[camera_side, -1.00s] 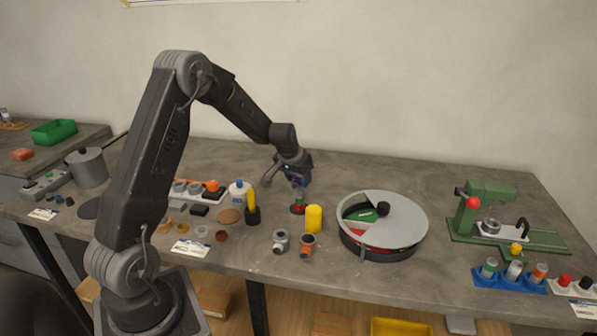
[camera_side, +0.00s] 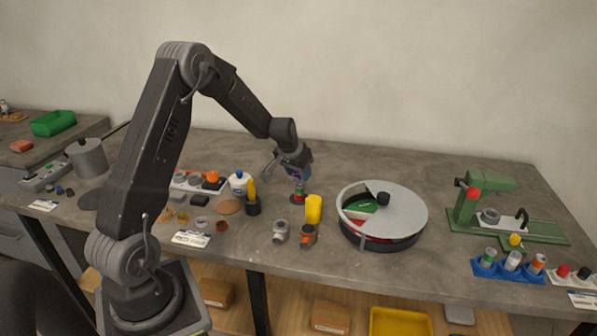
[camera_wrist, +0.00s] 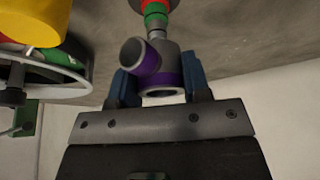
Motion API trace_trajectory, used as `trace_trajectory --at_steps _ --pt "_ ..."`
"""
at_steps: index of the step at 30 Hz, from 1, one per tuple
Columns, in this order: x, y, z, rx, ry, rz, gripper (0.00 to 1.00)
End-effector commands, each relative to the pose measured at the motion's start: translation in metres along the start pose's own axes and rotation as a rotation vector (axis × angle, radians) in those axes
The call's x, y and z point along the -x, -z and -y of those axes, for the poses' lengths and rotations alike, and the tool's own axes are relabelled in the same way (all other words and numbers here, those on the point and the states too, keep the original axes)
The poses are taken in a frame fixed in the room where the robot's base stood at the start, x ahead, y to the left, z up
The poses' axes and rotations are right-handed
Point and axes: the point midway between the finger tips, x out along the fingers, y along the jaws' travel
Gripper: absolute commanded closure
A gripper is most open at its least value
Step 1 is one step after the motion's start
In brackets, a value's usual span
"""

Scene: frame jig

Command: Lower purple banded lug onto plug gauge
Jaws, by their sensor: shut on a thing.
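The purple banded lug (camera_wrist: 158,70) is a grey fitting with a purple band and an angled side branch, also purple banded. My gripper (camera_wrist: 160,88) is shut on it, with blue fingers on both sides. In the side view my gripper (camera_side: 298,174) is directly above the plug gauge (camera_side: 299,192), a small upright post with green and red bands. In the wrist view the gauge (camera_wrist: 156,14) shows beyond the lug, its grey tip close to the lug's far end. Whether the tip touches or enters the lug, I cannot tell.
A yellow cylinder (camera_side: 314,209) stands close to the right of the gauge, with a round lidded drum (camera_side: 405,210) beyond it. A black cup with a yellow handle (camera_side: 253,206) is at the left. Two small fittings (camera_side: 281,231) (camera_side: 308,236) stand in front. Bare table lies behind.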

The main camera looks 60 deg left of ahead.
Motion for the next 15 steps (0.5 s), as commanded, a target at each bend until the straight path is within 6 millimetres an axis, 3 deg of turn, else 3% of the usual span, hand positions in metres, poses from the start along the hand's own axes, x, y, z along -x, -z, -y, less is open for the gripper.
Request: trace_trajectory --at_steps 15 --pt "-0.0075 -0.0030 -0.0001 0.001 -0.001 0.001 0.81"
